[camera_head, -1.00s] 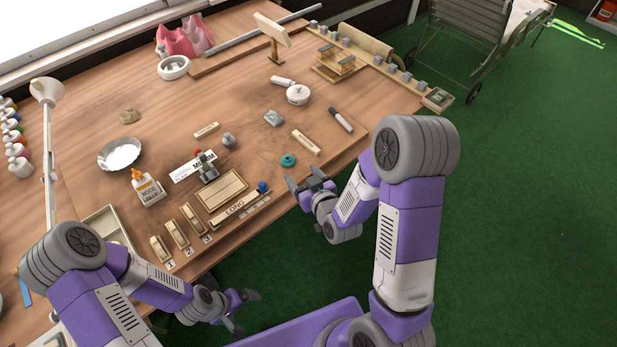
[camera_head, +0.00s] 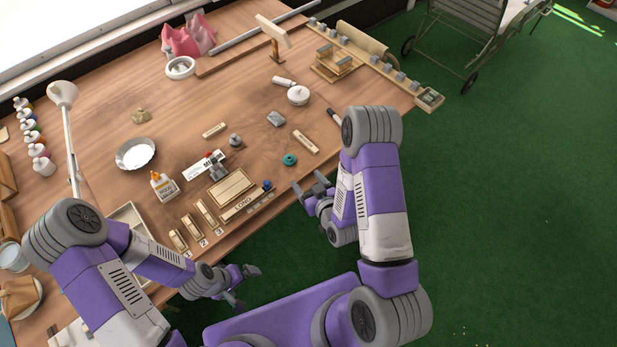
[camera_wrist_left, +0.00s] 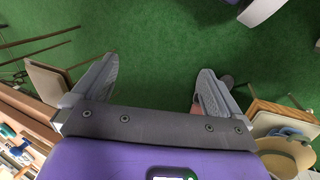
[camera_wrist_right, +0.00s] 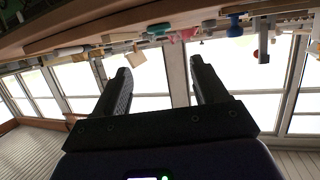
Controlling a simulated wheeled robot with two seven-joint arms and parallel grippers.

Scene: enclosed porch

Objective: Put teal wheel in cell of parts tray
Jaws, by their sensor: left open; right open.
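The teal wheel (camera_head: 290,159) lies flat on the wooden workbench near its front edge, small and ring-like. My right gripper (camera_head: 309,183) is open and empty at the bench edge, just in front and right of the wheel, not touching it. My left gripper (camera_head: 246,286) is open and empty, off the front of the bench, low over the green floor; its spread fingers also show in the left wrist view (camera_wrist_left: 155,85). A light wooden open tray (camera_head: 127,213) at the bench's left front is partly hidden by my left arm; I cannot make out its cells.
A glue bottle (camera_head: 163,186), metal bowl (camera_head: 136,153) and lamp (camera_head: 68,130) stand left. The bench centre is fairly clear.

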